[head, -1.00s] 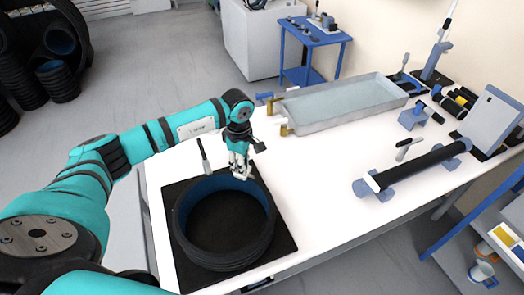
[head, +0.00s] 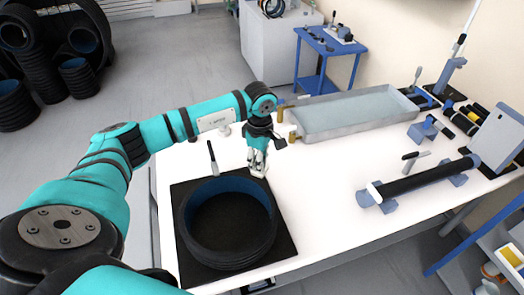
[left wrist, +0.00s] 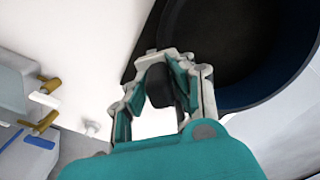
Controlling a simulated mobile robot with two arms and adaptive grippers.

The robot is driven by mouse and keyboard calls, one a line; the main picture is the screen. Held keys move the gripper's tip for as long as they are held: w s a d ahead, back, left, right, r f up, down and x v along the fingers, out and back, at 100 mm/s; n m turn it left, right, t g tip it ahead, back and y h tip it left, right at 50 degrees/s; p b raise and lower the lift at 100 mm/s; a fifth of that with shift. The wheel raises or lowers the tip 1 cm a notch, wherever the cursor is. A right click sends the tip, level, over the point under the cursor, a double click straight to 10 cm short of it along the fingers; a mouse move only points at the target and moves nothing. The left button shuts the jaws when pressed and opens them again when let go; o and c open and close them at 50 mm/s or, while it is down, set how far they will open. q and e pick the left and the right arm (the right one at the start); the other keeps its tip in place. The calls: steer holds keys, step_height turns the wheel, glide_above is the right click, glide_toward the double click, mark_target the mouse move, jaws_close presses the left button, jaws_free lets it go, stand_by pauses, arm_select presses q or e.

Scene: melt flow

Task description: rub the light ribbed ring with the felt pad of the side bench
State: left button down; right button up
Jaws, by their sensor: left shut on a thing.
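A large black ribbed ring (head: 228,250) with a blue inner wall lies flat on a black square mat (head: 283,246) on the white table. It also shows in the left wrist view (left wrist: 255,98). I cannot make out a light ribbed ring on this table. My left gripper (head: 258,168) is just beyond the ring's far right rim, apart from it. In the left wrist view my left gripper (left wrist: 163,68) is shut on a dark rounded pad (left wrist: 159,86), mostly hidden by the fingers. My right gripper is not in view.
A tool with a dark handle (head: 212,152) is at the mat's back edge. A water trough (head: 352,112), a black roller (head: 425,182) and a grey panel (head: 500,132) stand to the right. A blue side bench (head: 327,47) is behind. The table's middle is clear.

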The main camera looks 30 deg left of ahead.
arm_select(q)
steer(key=shift+w+d+r+p, duration=0.1)
steer(key=shift+r+p, duration=0.1)
steer(key=shift+r, duration=0.3)
steer(key=shift+d+r+p, duration=0.1)
steer(key=shift+r+p, duration=0.05)
steer(key=shift+r, duration=0.35)
steer(key=shift+r+p, duration=0.3)
steer(key=shift+r, duration=0.35)
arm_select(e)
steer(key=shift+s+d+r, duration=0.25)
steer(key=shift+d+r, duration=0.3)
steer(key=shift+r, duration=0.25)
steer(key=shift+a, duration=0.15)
